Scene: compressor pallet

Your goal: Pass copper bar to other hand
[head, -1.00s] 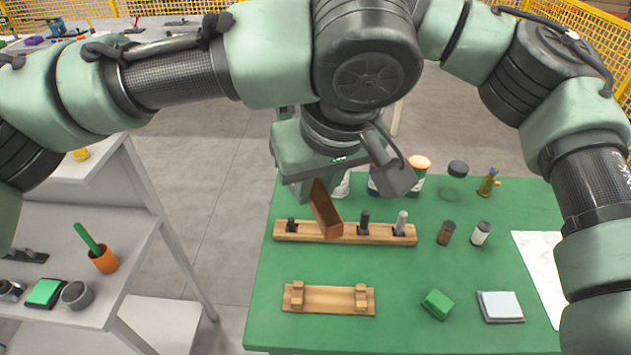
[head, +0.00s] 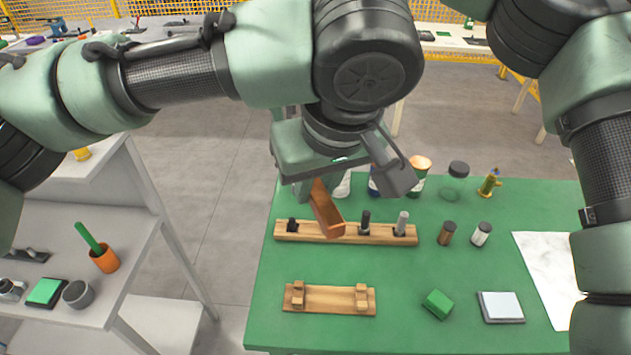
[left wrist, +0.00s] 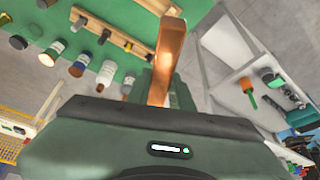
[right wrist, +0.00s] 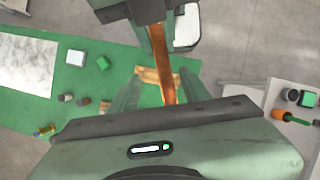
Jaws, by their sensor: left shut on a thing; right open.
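The copper bar (head: 326,211) is held by my left gripper (head: 316,183) above the green table. The bar slants down and toward the front, its lower end free. In the left wrist view the bar (left wrist: 168,62) stands out from the shut fingers. My right gripper (right wrist: 155,95) is open in the right wrist view. There the bar (right wrist: 162,62) runs down from my left gripper at the top and appears in line with the gap between the right fingers. I cannot tell whether it lies between them. The right gripper does not show in the head view.
The green table (head: 400,270) holds a wooden rack (head: 342,237) with dark and grey pegs, a wooden cradle (head: 330,300), a green block (head: 438,304) and several bottles. A grey shelf (head: 140,240) stands at the left.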

